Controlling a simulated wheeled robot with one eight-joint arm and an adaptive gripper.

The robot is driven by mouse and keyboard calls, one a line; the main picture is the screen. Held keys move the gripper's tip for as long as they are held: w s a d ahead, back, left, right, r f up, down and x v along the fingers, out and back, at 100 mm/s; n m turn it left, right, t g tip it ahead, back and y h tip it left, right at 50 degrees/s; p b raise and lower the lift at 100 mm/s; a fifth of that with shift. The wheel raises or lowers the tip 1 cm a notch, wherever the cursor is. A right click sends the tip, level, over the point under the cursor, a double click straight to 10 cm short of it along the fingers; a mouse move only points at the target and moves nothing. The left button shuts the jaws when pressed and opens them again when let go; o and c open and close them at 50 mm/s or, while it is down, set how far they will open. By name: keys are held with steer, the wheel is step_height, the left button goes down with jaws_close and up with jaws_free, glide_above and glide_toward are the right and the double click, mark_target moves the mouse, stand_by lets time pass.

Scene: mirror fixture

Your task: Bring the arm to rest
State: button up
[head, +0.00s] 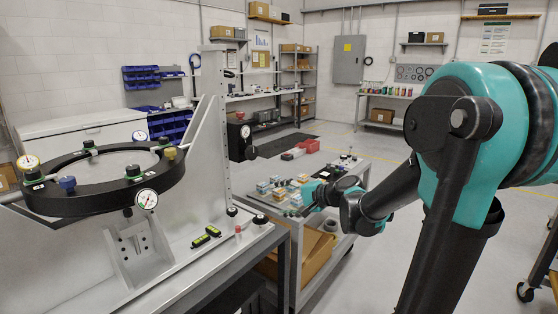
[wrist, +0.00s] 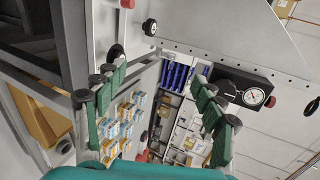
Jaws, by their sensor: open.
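My gripper (head: 308,198) is at the end of my teal and black arm, which reaches in from the right in the head view. It hangs over the cart (head: 333,246) beside the bench, near several small boxes (head: 275,186). In the wrist view my gripper (wrist: 158,100) shows two green fingers spread wide apart. Nothing is held between them. Small blue, white and orange boxes (wrist: 118,122) show beyond the left finger. In the head view the fingertips are small and partly hidden by the wrist.
A mirror fixture with a black ring (head: 98,205) and dial gauges stands on the metal bench (head: 190,275) at left. A black dial box (wrist: 243,92) shows by the right finger. A cardboard box (head: 316,258) sits on the cart's lower shelf. Open floor lies behind the cart.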

steer(key=s+d+f+n+g+h, duration=0.3)
steer(key=s+d+f+n+h, duration=0.4)
steer(key=s+d+f, duration=1.1)
steer(key=s+f+h, duration=0.1)
steer(key=s+h, duration=0.2)
steer(key=h, duration=0.1)
steer(key=shift+s+n+g, duration=0.25)
steer(key=shift+n+g, duration=0.15)
steer(key=shift+c, duration=0.3)
